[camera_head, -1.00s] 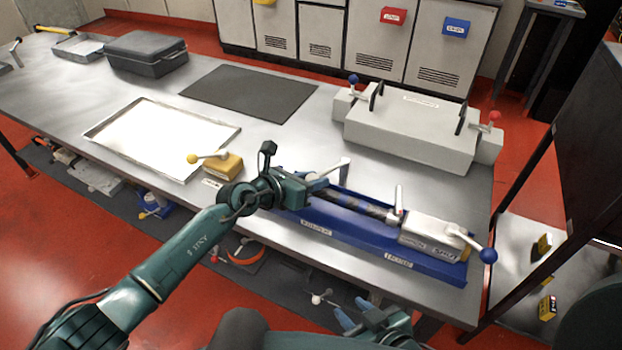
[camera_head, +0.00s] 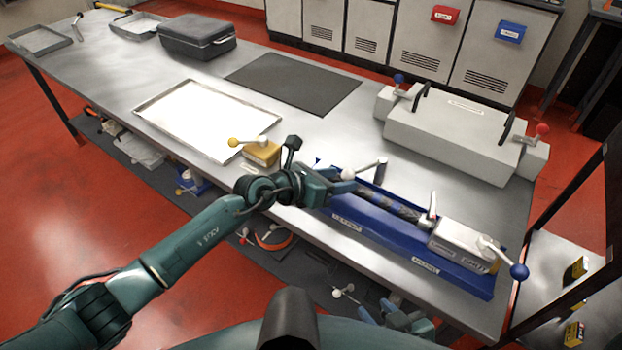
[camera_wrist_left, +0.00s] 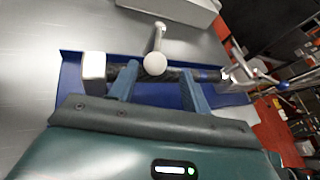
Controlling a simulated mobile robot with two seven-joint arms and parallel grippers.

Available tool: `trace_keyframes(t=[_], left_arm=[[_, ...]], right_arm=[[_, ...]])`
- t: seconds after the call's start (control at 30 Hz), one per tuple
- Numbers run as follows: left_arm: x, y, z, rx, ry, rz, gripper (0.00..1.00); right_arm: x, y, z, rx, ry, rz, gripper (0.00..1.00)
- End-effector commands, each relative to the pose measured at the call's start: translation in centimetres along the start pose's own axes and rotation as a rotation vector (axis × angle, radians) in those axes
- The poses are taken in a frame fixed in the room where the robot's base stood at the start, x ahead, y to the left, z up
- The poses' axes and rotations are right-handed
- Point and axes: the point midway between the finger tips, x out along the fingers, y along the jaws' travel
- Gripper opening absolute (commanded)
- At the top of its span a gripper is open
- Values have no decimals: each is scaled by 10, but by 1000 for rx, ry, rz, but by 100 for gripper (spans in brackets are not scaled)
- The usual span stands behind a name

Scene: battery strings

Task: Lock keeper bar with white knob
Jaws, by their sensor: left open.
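The white knob (camera_wrist_left: 155,64) tops a pale lever (camera_wrist_left: 159,38) in the left wrist view; the lever also shows in the head view (camera_head: 372,166). It stands by the blue tray (camera_head: 375,226), which holds a dark rod (camera_head: 400,209); I cannot tell which part is the keeper bar. My left gripper (camera_head: 345,184) is at the tray's left part. In the left wrist view its fingers (camera_wrist_left: 160,84) are spread, with the knob seen between them and no grip on it. My right gripper (camera_head: 380,310) is low, below the table's front edge, fingers apart and empty.
A white block (camera_head: 462,243) with a blue-knobbed lever (camera_head: 518,270) fills the tray's right end. A yellow block with a yellow knob (camera_head: 262,153) stands left of my left gripper. A grey case (camera_head: 455,135) is behind. The dark mat (camera_head: 293,82) is clear.

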Motion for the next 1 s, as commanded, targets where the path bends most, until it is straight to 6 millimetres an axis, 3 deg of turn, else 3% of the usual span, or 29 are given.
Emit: trace_keyframes(t=[0.2,0.4,0.6,1.0], left_arm=[[-49,0,-1,2,1,0,48],[-78,-1,-1,1,1,-1,48],[-88,-2,-1,0,2,-3,48],[-88,-2,0,0,1,-3,48]], right_arm=[[0,6,-1,5,-9,15,35],[2,6,-2,6,-6,16,35],[2,5,-2,7,-4,14,35],[0,3,-5,8,2,10,35]])
